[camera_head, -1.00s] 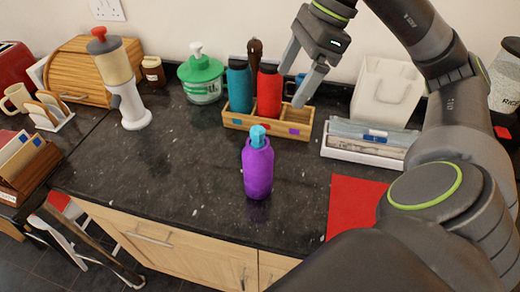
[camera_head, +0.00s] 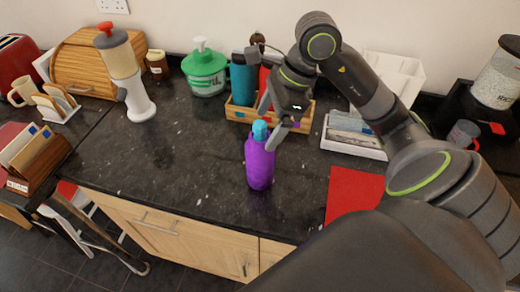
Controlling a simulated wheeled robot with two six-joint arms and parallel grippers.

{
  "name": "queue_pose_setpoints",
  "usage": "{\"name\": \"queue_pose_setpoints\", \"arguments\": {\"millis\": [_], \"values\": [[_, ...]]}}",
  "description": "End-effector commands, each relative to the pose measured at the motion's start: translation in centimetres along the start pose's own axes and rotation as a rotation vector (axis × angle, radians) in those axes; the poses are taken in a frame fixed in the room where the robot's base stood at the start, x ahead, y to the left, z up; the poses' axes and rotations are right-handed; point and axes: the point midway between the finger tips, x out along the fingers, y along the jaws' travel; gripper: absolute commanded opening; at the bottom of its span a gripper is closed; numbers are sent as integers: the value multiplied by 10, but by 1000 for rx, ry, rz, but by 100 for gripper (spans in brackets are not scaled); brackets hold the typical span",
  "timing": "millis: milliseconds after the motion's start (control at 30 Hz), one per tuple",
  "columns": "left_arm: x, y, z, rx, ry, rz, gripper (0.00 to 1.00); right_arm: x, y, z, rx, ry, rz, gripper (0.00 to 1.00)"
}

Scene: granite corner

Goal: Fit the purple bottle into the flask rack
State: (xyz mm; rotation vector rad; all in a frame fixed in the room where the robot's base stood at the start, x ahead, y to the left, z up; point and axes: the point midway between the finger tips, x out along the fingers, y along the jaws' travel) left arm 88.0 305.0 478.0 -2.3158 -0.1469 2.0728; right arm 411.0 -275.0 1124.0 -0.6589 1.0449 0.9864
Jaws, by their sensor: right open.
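The purple bottle (camera_head: 259,168) with a light blue cap (camera_head: 260,131) stands upright on the dark worktop. My right gripper (camera_head: 265,131) is open, its fingers around or just beside the cap; contact cannot be told. The wooden flask rack (camera_head: 238,115) stands behind, holding a teal bottle (camera_head: 242,83) and a red bottle (camera_head: 265,77). My right arm and gripper hide most of the red bottle and much of the rack's right part. My left gripper is out of view.
A green-lidded tub (camera_head: 205,74) stands left of the rack, and a white tray (camera_head: 350,148) lies to its right. A red mat (camera_head: 354,192) lies at the front right. The worktop left of the bottle is clear; its front edge is close.

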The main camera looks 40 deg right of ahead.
Motion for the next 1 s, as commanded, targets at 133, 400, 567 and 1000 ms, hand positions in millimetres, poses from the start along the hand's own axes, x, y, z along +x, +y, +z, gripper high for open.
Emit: {"name": "queue_pose_setpoints", "arguments": {"millis": [133,400,567,1000], "values": [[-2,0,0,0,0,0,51,4,0,0,1,0,2,84],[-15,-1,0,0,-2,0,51,28,2,1,3,-3,7,84],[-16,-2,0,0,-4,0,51,45,2,0,2,-2,4,84],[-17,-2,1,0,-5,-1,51,54,1,-1,1,1,1,82]]}}
